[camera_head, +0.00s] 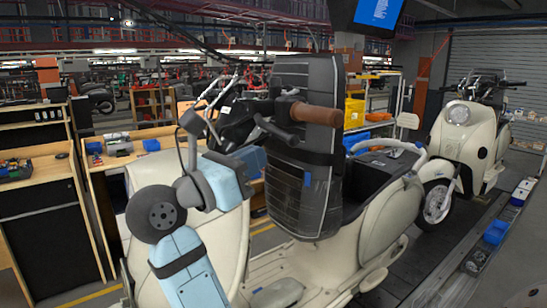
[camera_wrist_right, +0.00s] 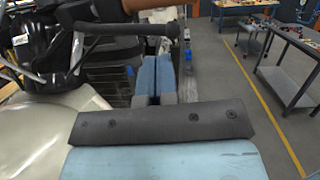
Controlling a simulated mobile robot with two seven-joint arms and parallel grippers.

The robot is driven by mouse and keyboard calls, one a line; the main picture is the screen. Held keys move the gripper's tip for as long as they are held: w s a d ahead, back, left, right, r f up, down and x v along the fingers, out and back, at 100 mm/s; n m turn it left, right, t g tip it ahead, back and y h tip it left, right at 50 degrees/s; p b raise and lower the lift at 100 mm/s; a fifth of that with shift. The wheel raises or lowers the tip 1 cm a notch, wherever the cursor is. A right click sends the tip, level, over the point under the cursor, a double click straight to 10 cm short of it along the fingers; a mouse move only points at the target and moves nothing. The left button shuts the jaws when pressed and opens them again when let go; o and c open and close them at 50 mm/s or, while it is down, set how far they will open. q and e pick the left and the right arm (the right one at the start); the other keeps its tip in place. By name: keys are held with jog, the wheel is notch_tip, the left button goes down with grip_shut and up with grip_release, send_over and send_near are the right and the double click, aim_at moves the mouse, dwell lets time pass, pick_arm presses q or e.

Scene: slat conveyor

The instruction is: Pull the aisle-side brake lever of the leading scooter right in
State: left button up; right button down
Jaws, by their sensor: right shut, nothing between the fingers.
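The near cream scooter (camera_head: 300,265) fills the middle of the head view. Its brown handlebar grip (camera_head: 318,114) points right, and the black brake lever (camera_head: 276,130) runs below it to a rounded end. In the right wrist view the lever (camera_wrist_right: 130,31) crosses the upper left, with the brown grip (camera_wrist_right: 150,3) at the top edge. There is a visible gap between lever and grip. My right gripper (camera_head: 250,163) is left of and below the lever in the head view. Its blue fingers (camera_wrist_right: 154,78) are closed together and empty, apart from the lever in the picture. My left gripper is not in view.
A dark ribbed panel (camera_head: 308,190) stands close behind the lever. A second cream scooter (camera_head: 468,130) stands farther back at the right. Workbenches (camera_head: 125,150) stand at the left. The right wrist view shows open grey floor (camera_wrist_right: 235,85) with a yellow line.

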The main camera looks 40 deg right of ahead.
jog(key=b+v, duration=0.1)
jog(key=v, duration=0.4)
jog(key=shift+f, duration=0.15)
jog(key=shift+d, duration=0.15)
jog(key=shift+f, duration=0.1)
